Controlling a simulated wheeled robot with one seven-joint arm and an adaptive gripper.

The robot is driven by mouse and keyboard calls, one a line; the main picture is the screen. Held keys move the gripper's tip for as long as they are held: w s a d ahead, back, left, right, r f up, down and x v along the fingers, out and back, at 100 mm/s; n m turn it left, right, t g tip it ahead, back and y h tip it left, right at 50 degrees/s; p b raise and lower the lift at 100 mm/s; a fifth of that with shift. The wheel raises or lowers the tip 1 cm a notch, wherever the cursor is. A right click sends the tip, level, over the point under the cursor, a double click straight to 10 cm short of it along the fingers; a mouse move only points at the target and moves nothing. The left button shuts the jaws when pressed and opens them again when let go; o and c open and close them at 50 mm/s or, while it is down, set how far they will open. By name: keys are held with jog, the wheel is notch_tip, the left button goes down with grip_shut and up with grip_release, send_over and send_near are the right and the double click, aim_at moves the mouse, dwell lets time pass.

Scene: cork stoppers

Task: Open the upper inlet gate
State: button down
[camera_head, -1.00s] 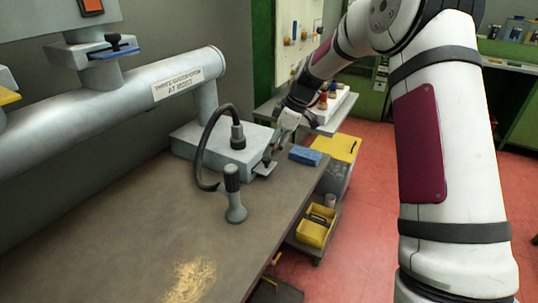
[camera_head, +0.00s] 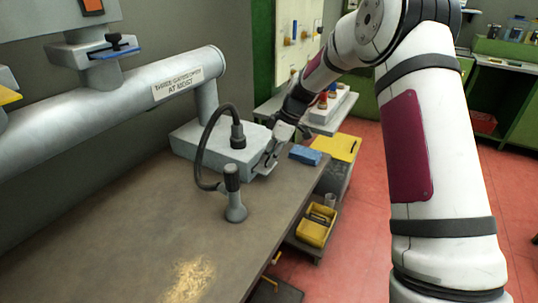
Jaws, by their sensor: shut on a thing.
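A grey pipe (camera_head: 125,97) along the wall bends down into a pale grey box (camera_head: 205,150) on the bench. A blue slide plate (camera_head: 112,53) with a black knob sits in a fitting on top of the pipe. Part of a yellow plate (camera_head: 5,98) shows at the left edge. I cannot tell which of these is the upper inlet gate. My gripper (camera_head: 270,160) is at the right end of the grey box, shut on what looks like the small grey plate at its side. The fingers largely hide that plate.
A black hose (camera_head: 203,150) arches beside the box, near an upright grey tool with a black handle (camera_head: 232,178). A blue block (camera_head: 305,155) lies right of my gripper. The bench front (camera_head: 130,235) is mostly clear. A cart with a yellow bin (camera_head: 316,232) stands beside it.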

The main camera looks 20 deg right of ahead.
jog(key=s+d+p, duration=0.1)
jog(key=s+d, duration=0.2)
jog(key=shift+s+d, duration=0.35)
jog(key=shift+s, duration=0.05)
jog(key=c, duration=1.3)
grip_release()
jog(key=shift+c, duration=0.2)
jog(key=v, duration=1.2)
